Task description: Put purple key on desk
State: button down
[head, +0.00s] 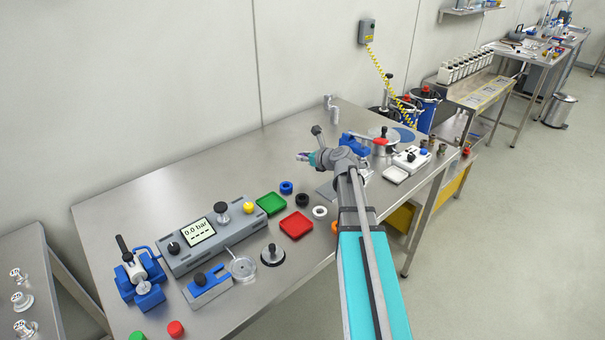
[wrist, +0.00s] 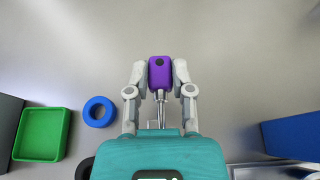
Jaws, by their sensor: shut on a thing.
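The purple key (wrist: 159,72) shows in the wrist view, with a purple head and a metal shaft that points back toward the gripper's body. My gripper (wrist: 160,75) is shut on its head, one finger on each side. In the head view my gripper (head: 303,157) is over the back middle part of the steel desk (head: 215,165). The key is too small there to tell apart clearly. The bare desk surface lies beneath the key in the wrist view, and I cannot tell whether the key touches it.
A green tray (head: 271,203), a red tray (head: 296,225) and a blue ring (head: 286,187) lie left of my arm. A grey pressure console (head: 212,235) stands further left. A blue device (head: 354,143) stands right of the gripper.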

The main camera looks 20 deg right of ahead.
aim_at(304, 172)
jog(key=shift+w+d+f+b, duration=0.15)
jog(key=shift+w+f+b, duration=0.35)
jog(key=shift+f, duration=0.2)
jog(key=shift+w+d+f+b, duration=0.1)
jog(key=shift+w+f+b, duration=0.3)
jog(key=shift+w+f, duration=0.25)
jog(key=shift+w+d+f+b, duration=0.15)
jog(key=shift+w+f+b, duration=0.25)
jog(key=shift+f+b, duration=0.3)
jog(key=shift+s+f+b, duration=0.1)
jog(key=shift+f+b, duration=1.2)
jog(key=shift+f, duration=0.15)
jog(key=c, duration=0.5)
grip_release()
jog(key=shift+r, duration=0.25)
jog(key=shift+s+r, duration=0.1)
jog(key=shift+s, duration=0.15)
jog(key=p+v, duration=0.4)
jog(key=v, duration=0.7)
jog(key=shift+s+p, duration=0.25)
jog(key=shift+p, duration=0.1)
